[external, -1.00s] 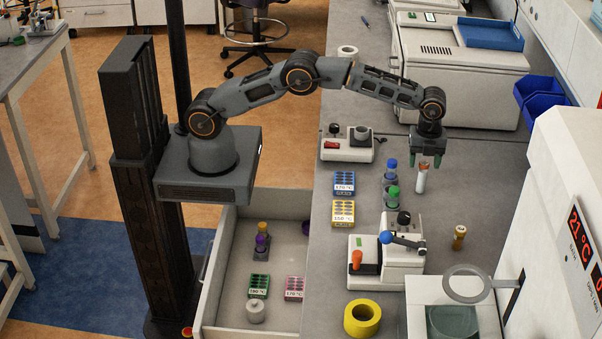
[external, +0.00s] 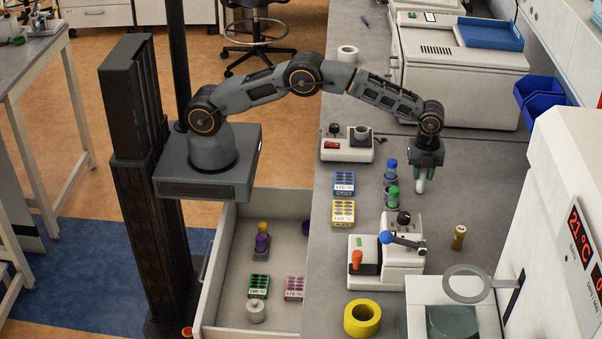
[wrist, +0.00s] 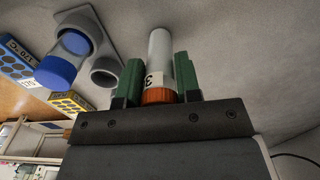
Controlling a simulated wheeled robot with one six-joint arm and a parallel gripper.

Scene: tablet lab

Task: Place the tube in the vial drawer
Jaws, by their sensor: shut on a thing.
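My gripper (external: 424,168) is shut on a tube (external: 421,186) above the bench, to the right of the green-capped tube. In the wrist view the green fingers of my gripper (wrist: 158,80) close on either side of the tube (wrist: 160,52) near its orange cap. The tube has a pale body and a white label with a dark mark. In the external view the gripper hides its upper part, and the lower end points down. An open drawer (external: 283,258) lies lower left, below the bench top, with small racks and vials inside.
A blue-capped tube (external: 391,167) and a green-capped tube (external: 392,190) stand in grey holders. Blue (external: 343,183) and yellow (external: 343,213) racks lie left of them. A white device with a blue-knobbed lever (external: 386,237) and a yellow tape roll (external: 362,318) are nearer. An orange-brown vial (external: 459,237) stands right.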

